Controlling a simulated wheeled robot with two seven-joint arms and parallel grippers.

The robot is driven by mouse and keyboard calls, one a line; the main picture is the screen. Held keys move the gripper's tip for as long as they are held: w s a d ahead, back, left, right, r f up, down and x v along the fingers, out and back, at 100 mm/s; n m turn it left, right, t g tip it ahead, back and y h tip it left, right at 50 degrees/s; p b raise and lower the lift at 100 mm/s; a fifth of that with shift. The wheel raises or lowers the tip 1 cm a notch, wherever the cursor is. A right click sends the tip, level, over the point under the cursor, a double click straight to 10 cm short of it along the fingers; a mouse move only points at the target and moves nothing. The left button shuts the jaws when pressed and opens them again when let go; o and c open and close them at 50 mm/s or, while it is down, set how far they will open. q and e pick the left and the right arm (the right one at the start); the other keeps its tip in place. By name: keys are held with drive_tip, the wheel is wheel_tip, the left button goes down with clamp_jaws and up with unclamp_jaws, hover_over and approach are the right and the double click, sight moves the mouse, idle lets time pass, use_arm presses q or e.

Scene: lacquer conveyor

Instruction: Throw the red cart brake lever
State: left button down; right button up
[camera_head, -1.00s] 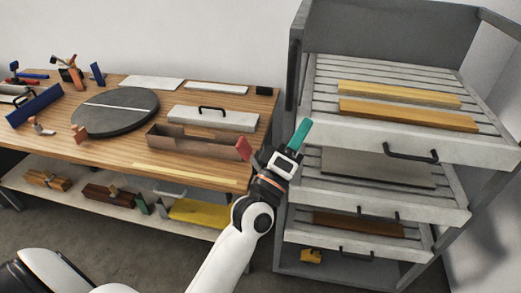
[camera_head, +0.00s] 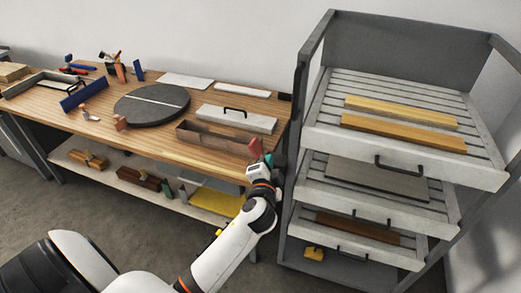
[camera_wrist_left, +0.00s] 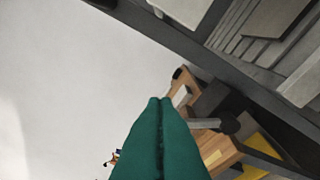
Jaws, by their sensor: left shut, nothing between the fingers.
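My left gripper (camera_head: 269,158) has teal fingers pressed together, with nothing between them. It is near the front right corner of the workbench, beside the cart's left side. In the left wrist view its shut fingers (camera_wrist_left: 160,140) fill the lower middle. A small red piece (camera_head: 255,147) shows just above and left of the gripper, at the right end of the brown open box; I cannot tell whether it is the brake lever. No other red lever is clear on the grey cart (camera_head: 296,130). My right gripper is not in view.
The cart's slatted shelves with dark handles (camera_head: 398,167) hold boards. A yellow part (camera_head: 314,254) shows low on the cart. The workbench (camera_head: 190,151) carries a brown open box (camera_head: 205,137), a dark round turntable (camera_head: 150,105) and several small tools. The grey floor in front is clear.

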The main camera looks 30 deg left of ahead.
sight(260, 152)
use_arm(q)
drive_tip(key=w+a+f, duration=0.1)
drive_tip(key=a, duration=0.1)
drive_tip(key=w+a+p, duration=0.1)
drive_tip(key=w+a, duration=0.1)
drive_tip(key=w+a+f+p, duration=0.1)
drive_tip(key=w+a, duration=0.1)
drive_tip(key=shift+f, duration=0.3)
